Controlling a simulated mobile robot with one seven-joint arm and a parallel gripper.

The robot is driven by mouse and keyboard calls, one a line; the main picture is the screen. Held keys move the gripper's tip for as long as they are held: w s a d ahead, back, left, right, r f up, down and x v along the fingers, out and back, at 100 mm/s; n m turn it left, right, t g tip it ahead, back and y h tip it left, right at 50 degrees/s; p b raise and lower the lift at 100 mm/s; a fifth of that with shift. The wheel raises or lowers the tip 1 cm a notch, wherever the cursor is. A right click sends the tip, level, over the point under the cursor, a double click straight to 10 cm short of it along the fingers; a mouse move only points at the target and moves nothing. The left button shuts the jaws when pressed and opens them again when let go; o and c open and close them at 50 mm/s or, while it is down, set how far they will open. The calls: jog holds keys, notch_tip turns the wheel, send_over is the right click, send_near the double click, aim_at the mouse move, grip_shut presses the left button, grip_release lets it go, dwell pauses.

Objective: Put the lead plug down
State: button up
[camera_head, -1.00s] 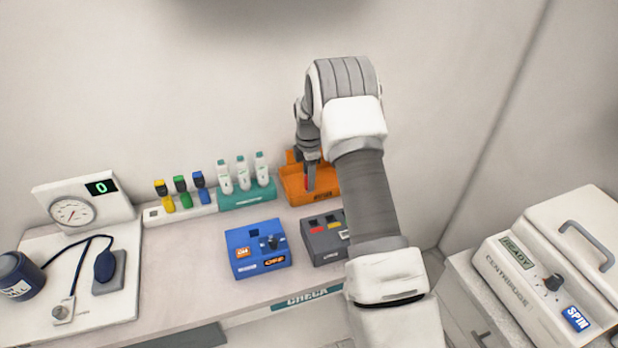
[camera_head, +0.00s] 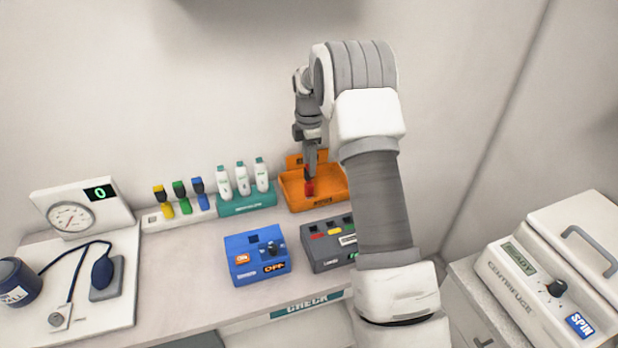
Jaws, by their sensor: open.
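A red lead plug (camera_head: 309,187) with a dark upper part stands or leans in the orange tray (camera_head: 330,201) at the back of the counter. My gripper (camera_head: 310,168) points down just above the plug, with its fingertips close to the plug's top. The jaws are open. Whether a finger still touches the plug cannot be told at this size. Part of the tray's right side is hidden behind my arm.
Yellow, green and blue plugs (camera_head: 180,197) stand in a white rack left of the tray. A teal holder (camera_head: 247,203) carries white bottles beside it. A blue box (camera_head: 257,256) and a grey box (camera_head: 325,256) stand in front. A centrifuge (camera_head: 560,270) is at right.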

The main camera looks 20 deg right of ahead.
notch_tip(320, 180, up, 3)
jog(key=shift+r, duration=0.2)
jog(key=s+a+r+m+t, duration=0.1)
jog(key=s+a+r+m, duration=0.25)
jog(key=s+r, duration=0.5)
jog(key=s+a+r+m+t, duration=0.25)
jog(key=s+r+m, duration=0.25)
jog(key=s+r, duration=0.3)
jog(key=s+a+m+t, duration=0.2)
jog(key=s+m, duration=0.7)
jog(key=s, duration=1)
jog(key=shift+s+a+r, duration=0.3)
jog(key=shift+s+a, duration=0.1)
jog(key=shift+a, duration=0.45)
jog(key=shift+m, duration=0.25)
